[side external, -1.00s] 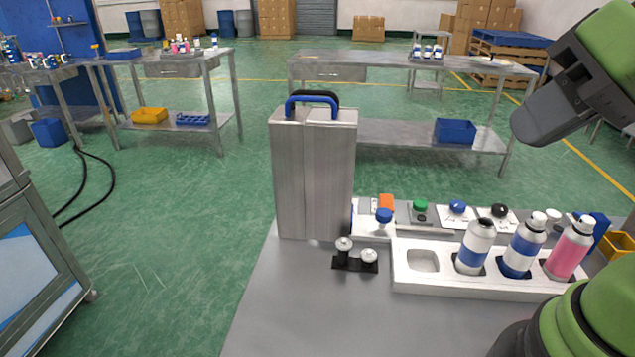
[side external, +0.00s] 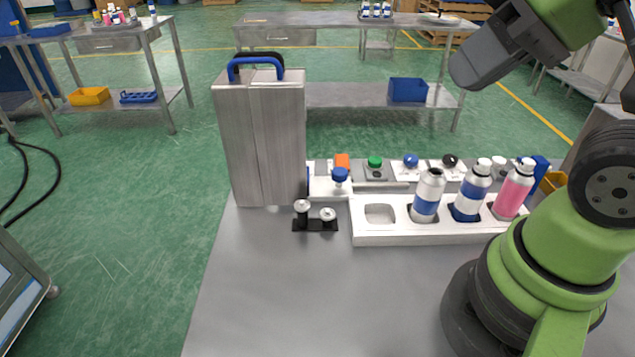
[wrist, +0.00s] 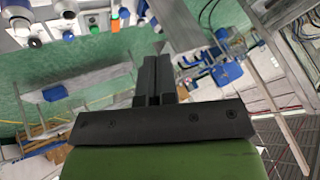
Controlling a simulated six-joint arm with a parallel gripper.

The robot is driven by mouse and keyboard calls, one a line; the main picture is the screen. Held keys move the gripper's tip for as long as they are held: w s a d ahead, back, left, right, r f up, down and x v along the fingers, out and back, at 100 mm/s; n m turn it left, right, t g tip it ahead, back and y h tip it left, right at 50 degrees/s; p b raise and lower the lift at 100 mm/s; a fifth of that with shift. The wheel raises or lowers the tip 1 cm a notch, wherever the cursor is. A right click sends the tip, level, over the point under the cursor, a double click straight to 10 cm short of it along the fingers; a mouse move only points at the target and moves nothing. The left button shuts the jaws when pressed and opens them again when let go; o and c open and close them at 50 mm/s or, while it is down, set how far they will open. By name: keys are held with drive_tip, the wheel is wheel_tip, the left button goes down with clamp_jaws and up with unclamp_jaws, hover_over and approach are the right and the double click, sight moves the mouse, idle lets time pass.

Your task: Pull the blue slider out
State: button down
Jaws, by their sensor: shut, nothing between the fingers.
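A tall metal box (side external: 263,140) stands at the left end of the grey work table. A blue handle (side external: 256,68) arches over its top, with a black handle (side external: 258,57) just behind. A narrow blue strip (side external: 308,180) shows at the box's lower right edge; I cannot tell which blue part is the slider. In the wrist view my gripper (wrist: 155,65) is shut and empty, touching nothing visible. It is apart from the box; its fingers cannot be made out in the side view.
A white tray (side external: 381,238) holds several bottles and one empty pocket. A small black holder (side external: 315,226) with two metal-topped parts stands before the box. A blue-capped part (side external: 340,178) and several coloured buttons stand behind the tray. The front of the table is clear.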

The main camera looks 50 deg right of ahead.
drive_tip(key=c, duration=1.8)
unclamp_jaws()
drive_tip(key=o, duration=0.4)
drive_tip(key=shift+w, duration=0.1)
drive_tip(key=shift+c, duration=0.2)
drive_tip(key=o, duration=0.3)
drive_tip(key=shift+w+r, duration=0.1)
drive_tip(key=shift+w, duration=0.25)
drive_tip(key=o, duration=0.4)
drive_tip(key=w+n, duration=0.1)
drive_tip(key=w, duration=0.1)
drive_tip(key=w+d+n+g, duration=0.1)
drive_tip(key=w, duration=0.1)
drive_tip(key=w+n+g, duration=0.1)
drive_tip(key=w, duration=0.1)
drive_tip(key=shift+w+d+h, duration=0.1)
drive_tip(key=shift+d+h, duration=0.15)
drive_tip(key=shift+h, duration=0.15)
drive_tip(key=shift+c, duration=0.2)
drive_tip(key=n+g+h, duration=0.1)
drive_tip(key=n+g, duration=0.4)
drive_tip(key=n, duration=0.5)
hover_over(340, 171)
wheel_tip(340, 171, down, 17)
wheel_tip(340, 171, down, 10)
drive_tip(key=shift+f, duration=0.1)
drive_tip(key=shift+c, duration=0.4)
